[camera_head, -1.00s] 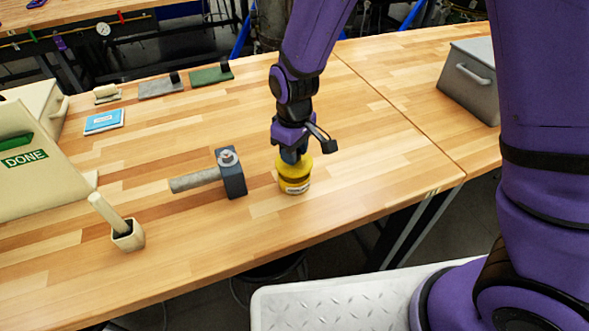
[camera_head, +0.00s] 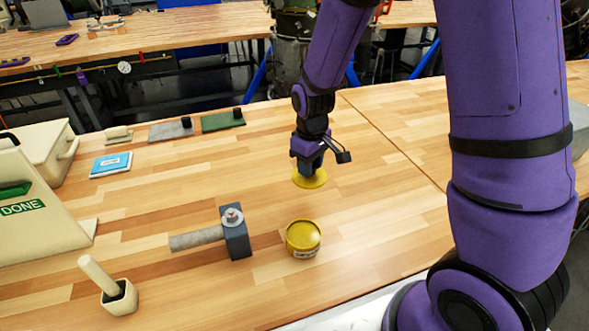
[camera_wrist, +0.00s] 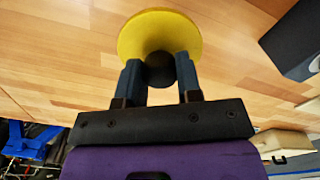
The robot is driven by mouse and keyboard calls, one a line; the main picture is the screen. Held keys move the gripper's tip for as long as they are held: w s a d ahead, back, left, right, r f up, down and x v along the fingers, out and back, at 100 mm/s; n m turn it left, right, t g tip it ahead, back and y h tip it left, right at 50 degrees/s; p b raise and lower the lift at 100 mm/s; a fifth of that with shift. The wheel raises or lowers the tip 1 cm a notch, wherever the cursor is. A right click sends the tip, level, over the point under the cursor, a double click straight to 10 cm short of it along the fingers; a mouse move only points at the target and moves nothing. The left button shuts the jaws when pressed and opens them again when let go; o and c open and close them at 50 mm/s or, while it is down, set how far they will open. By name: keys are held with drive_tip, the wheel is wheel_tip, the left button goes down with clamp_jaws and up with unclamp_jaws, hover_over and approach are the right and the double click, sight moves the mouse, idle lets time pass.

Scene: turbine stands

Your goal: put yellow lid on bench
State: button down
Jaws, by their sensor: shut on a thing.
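The yellow lid (camera_head: 310,179) is a thin round disc with a dark knob. It also shows in the wrist view (camera_wrist: 150,28), where the two blue fingers of my gripper (camera_wrist: 160,72) are shut on the dark knob. In the head view my gripper (camera_head: 311,165) is over the wooden bench (camera_head: 390,215), with the lid below it, close to the surface. I cannot tell whether the lid touches the bench. The yellow tin (camera_head: 303,240) stands open on the bench, nearer the front, apart from the lid.
A dark block with a grey cylinder (camera_head: 236,233) lies left of the tin. A cream pot with a stick (camera_head: 118,297) is at front left. A blue-white box (camera_head: 111,164) and flat grey and green plates (camera_head: 222,121) are farther back. Bench around the lid is clear.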

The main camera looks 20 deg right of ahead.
drive_tip(key=shift+w+f, duration=0.1)
drive_tip(key=shift+f, duration=4.05)
drive_tip(key=shift+f, duration=0.3)
drive_tip(key=c, duration=0.6)
unclamp_jaws()
drive_tip(key=shift+o, duration=0.3)
drive_tip(key=shift+r, duration=3.5)
